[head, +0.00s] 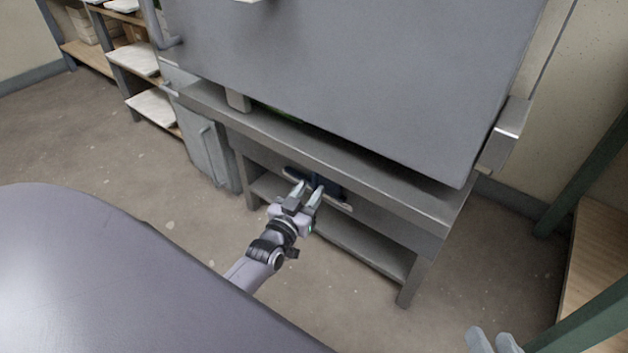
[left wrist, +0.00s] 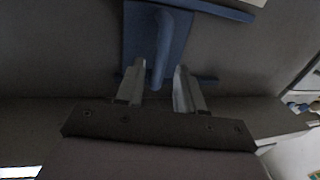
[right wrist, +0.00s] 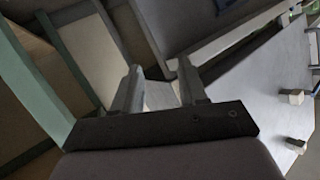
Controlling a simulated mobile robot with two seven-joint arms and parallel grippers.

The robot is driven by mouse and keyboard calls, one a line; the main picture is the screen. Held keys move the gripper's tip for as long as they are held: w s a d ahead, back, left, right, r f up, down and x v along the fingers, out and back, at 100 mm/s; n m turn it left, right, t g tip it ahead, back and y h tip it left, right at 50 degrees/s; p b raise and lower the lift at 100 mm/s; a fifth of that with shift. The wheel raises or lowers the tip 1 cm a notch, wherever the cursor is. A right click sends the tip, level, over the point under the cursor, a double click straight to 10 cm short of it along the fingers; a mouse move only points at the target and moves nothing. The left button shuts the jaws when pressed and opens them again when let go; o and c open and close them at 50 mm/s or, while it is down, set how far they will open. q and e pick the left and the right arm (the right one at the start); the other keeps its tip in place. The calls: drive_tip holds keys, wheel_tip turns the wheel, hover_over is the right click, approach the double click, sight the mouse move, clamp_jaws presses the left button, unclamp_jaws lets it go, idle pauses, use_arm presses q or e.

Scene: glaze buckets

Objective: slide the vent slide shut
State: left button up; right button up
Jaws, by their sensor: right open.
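The vent slide (head: 329,186) is a dark blue plate under the front edge of the kiln's stand in the head view. In the left wrist view the slide (left wrist: 132,38) carries a raised, rounded blue handle (left wrist: 165,45). My left gripper (head: 308,190) is at the slide, partly covering it. In the left wrist view its fingers (left wrist: 159,72) are apart, with the handle's near end between them and a gap visible on each side. My right gripper (head: 490,335) is open and empty at the bottom right, far from the slide.
The large grey kiln (head: 350,75) stands on a metal stand (head: 400,198) with a lower shelf (head: 350,243). A grey cabinet (head: 208,155) and shelves (head: 137,60) are at the left. A green-framed wooden rack (head: 590,210) is at the right. The floor in front is clear.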

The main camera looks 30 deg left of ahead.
use_arm(q)
drive_tip(key=shift+s+d+p, duration=0.2)
drive_tip(key=shift+s+p, duration=0.25)
drive_tip(key=shift+s, duration=1.3)
use_arm(e)
drive_tip(key=shift+a+r, duration=0.2)
drive_tip(key=shift+a, duration=0.15)
use_arm(q)
drive_tip(key=shift+s, duration=0.1)
